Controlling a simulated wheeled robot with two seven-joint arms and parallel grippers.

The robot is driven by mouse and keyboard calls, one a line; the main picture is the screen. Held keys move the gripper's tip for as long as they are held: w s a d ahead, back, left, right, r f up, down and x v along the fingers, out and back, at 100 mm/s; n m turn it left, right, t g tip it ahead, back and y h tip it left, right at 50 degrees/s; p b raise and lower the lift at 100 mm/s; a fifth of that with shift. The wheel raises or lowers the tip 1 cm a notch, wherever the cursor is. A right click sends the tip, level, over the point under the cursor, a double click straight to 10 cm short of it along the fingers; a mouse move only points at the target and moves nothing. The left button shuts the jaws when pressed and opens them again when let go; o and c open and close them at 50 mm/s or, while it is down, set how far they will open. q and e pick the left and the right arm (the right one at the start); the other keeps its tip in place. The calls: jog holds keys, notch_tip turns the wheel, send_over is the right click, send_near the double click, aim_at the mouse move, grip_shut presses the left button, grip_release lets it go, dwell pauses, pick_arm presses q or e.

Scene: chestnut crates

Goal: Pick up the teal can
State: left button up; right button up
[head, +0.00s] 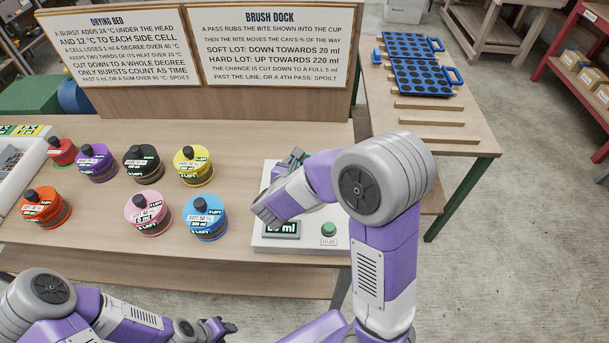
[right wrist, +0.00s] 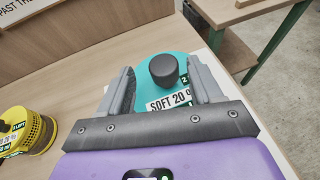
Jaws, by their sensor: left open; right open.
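The teal can (right wrist: 150,75) with a black knob and a label reading "SOFT 20" sits between the fingers of my right gripper (right wrist: 163,62) in the right wrist view. The fingers are open, one on each side of the can; I cannot tell if they touch it. In the head view my right gripper (head: 291,158) is over the white brush dock (head: 262,240), and my right arm hides nearly all of the teal can. My left gripper (head: 216,326) is open and empty, low in front of the table's near edge.
Several other cans stand on the table to the left, the nearest being blue (head: 206,218), yellow (head: 194,166) and pink (head: 148,212). A sign board (head: 265,45) rises behind. A side table (head: 430,130) with blue trays (head: 425,78) stands at the right.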

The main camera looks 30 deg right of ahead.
jog(key=x, duration=0.4)
jog(key=shift+d+r+b, duration=0.15)
jog(key=shift+d+b, duration=0.15)
jog(key=shift+d, duration=0.1)
jog(key=shift+c, duration=0.3)
grip_shut()
dwell(0.8)
